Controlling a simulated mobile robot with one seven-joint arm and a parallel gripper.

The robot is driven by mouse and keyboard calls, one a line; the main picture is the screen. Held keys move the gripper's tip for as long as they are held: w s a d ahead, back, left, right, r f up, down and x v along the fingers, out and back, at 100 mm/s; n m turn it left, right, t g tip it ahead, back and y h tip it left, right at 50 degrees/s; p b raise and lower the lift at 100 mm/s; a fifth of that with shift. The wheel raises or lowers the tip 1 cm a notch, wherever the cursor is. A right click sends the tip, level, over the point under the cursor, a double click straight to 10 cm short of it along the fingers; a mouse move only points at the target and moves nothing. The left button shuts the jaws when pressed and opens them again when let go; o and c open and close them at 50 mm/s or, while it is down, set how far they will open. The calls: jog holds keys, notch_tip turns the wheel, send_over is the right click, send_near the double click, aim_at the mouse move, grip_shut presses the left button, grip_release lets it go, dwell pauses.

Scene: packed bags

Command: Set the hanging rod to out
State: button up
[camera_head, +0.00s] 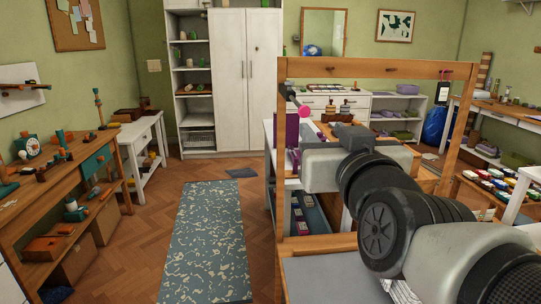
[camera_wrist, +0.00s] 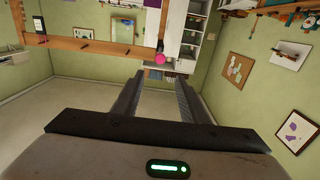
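The hanging rod (camera_head: 292,99) is a short dark rod with a pink ball end (camera_head: 304,111). It sits at the left post of a wooden frame (camera_head: 365,68) and points out from it, slanting down in the head view. In the wrist view the pink ball (camera_wrist: 160,59) shows beyond my fingers, roughly in line with the space between them, with the dark rod (camera_wrist: 161,44) above it. My gripper (camera_wrist: 160,80) is open and empty, and its fingers are apart from the ball. In the head view my gripper (camera_head: 347,137) is below and right of the ball; its fingertips are hard to make out.
A white cabinet (camera_head: 245,85) stands behind. A wooden bench (camera_head: 55,175) with several objects is at left. A patterned rug (camera_head: 205,245) lies on open floor.

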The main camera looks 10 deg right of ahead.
jog(key=shift+s+b, duration=0.4)
jog(key=shift+s, duration=1.3)
jog(key=s+f+g, duration=0.5)
jog(key=f+g, duration=0.1)
jog(key=f, duration=0.5)
jog(key=s+f+g, duration=0.5)
jog(key=f+g, duration=0.1)
jog(key=f, duration=0.5)
notch_tip(320, 180, up, 26)
jog(key=p, duration=2.6)
jog(key=shift+r, duration=0.15)
jog(key=shift+w, duration=0.1)
